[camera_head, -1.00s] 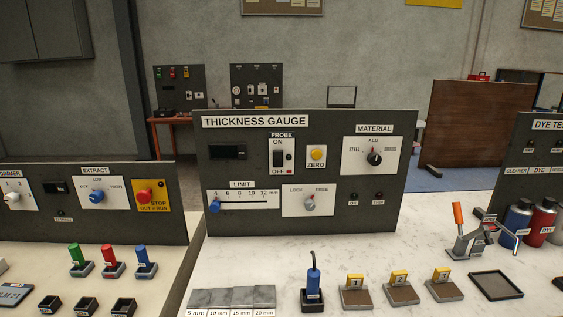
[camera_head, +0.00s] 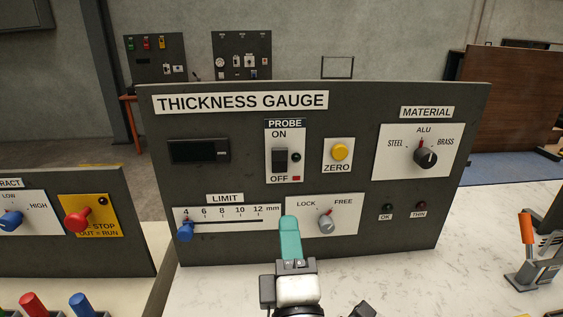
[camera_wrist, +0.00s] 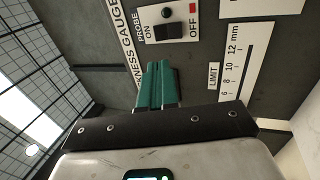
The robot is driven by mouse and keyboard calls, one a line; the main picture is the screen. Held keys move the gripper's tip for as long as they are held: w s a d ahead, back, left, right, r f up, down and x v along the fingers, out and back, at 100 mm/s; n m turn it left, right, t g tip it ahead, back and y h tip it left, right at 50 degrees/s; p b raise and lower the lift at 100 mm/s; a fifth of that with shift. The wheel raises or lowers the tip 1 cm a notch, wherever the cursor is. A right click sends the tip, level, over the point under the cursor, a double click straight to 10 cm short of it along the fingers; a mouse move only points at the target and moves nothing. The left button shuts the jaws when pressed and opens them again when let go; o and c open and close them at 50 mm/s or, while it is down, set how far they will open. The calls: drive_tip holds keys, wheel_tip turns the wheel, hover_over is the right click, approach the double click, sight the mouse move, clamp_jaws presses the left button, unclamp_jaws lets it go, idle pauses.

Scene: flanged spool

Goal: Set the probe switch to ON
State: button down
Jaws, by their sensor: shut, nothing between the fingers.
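The probe switch (camera_head: 280,160) is a dark rocker on a white plate of the thickness gauge panel, with ON above and OFF below. A red mark sits beside OFF and a small dark lamp (camera_head: 296,157) is right of the rocker. Which end is pressed in is hard to tell. In the wrist view the switch (camera_wrist: 169,33) lies sideways, just beyond the fingertips. My gripper (camera_head: 289,222) has teal fingers, shut and empty, below the switch in the head view. In the wrist view my gripper (camera_wrist: 158,68) appears apart from the rocker.
The yellow ZERO button (camera_head: 340,151) is right of the switch. The LOCK/FREE knob (camera_head: 326,223) is close right of my gripper. The LIMIT slider (camera_head: 185,231) is at left, the MATERIAL knob (camera_head: 425,157) at right. An orange-handled clamp (camera_head: 527,235) stands on the bench.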

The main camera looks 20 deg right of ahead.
sight(281, 155)
drive_tip(key=p+x, duration=0.3)
drive_tip(key=x, duration=0.9)
drive_tip(key=shift+w+d+r+p, duration=0.15)
drive_tip(key=shift+w+r+p, duration=0.05)
drive_tip(key=shift+p, duration=0.15)
drive_tip(key=shift+w+d+r, duration=0.1)
drive_tip(key=shift+w+d, duration=0.1)
drive_tip(key=shift+w, duration=0.45)
drive_tip(key=r+p, duration=0.1)
drive_tip(key=p, duration=0.2)
drive_tip(key=shift+w+g, duration=0.15)
drive_tip(key=shift+g, duration=0.15)
drive_tip(key=shift+f+b, duration=0.35)
drive_tip(key=shift+f, duration=0.05)
